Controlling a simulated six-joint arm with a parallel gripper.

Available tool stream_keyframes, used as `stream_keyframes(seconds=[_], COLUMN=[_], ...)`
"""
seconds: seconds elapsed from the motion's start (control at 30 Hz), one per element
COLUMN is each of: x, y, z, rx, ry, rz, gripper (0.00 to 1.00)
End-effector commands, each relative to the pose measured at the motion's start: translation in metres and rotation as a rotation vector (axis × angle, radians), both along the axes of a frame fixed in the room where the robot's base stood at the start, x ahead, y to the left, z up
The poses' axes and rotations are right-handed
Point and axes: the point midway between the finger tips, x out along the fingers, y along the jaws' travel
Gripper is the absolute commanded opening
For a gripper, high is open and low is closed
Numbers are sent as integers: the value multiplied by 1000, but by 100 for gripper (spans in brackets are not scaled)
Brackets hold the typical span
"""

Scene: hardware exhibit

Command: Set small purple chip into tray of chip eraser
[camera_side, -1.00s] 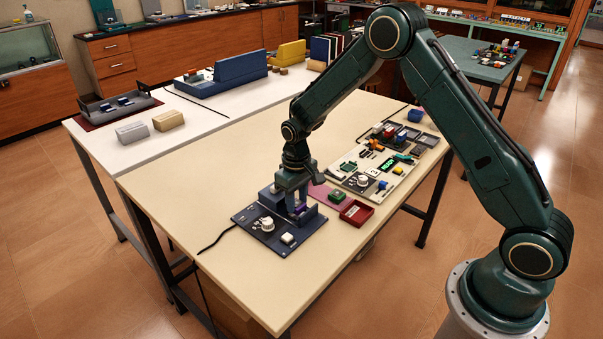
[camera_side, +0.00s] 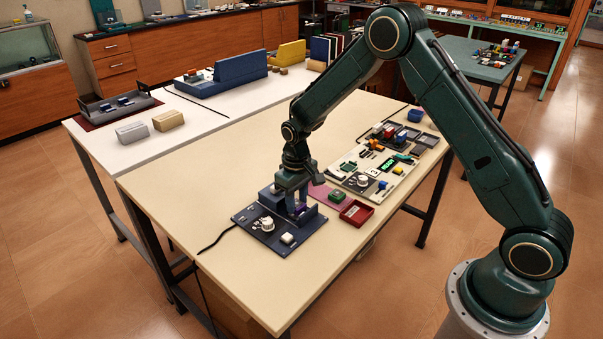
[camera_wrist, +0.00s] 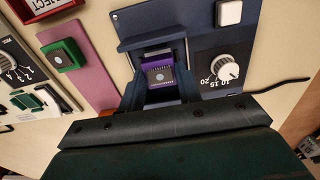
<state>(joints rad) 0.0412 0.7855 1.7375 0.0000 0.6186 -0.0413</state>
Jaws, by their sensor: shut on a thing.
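The chip eraser (camera_side: 257,240) is a dark blue panel with a white knob and a white button at the near end of the table. My gripper (camera_wrist: 160,90) is shut on the chip, low over the eraser. In the side view my gripper (camera_side: 294,205) hides the chip. I cannot tell whether the chip touches the tray floor.
A pink mat (camera_wrist: 85,70) with a green socket (camera_wrist: 64,54) lies beside the eraser. A red reject bin (camera_side: 357,212) stands near it. A cream panel with knobs and chips (camera_side: 375,170) lies beyond. The table's near left is clear, apart from a black cable.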

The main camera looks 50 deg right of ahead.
Motion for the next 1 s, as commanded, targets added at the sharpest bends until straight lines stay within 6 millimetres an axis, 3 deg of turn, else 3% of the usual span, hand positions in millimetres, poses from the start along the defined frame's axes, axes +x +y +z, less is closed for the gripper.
stream_keyframes(seconds=[1.0], x=[0], y=[0], z=[-9], rx=[0], ry=[0], rz=[0], gripper=[17])
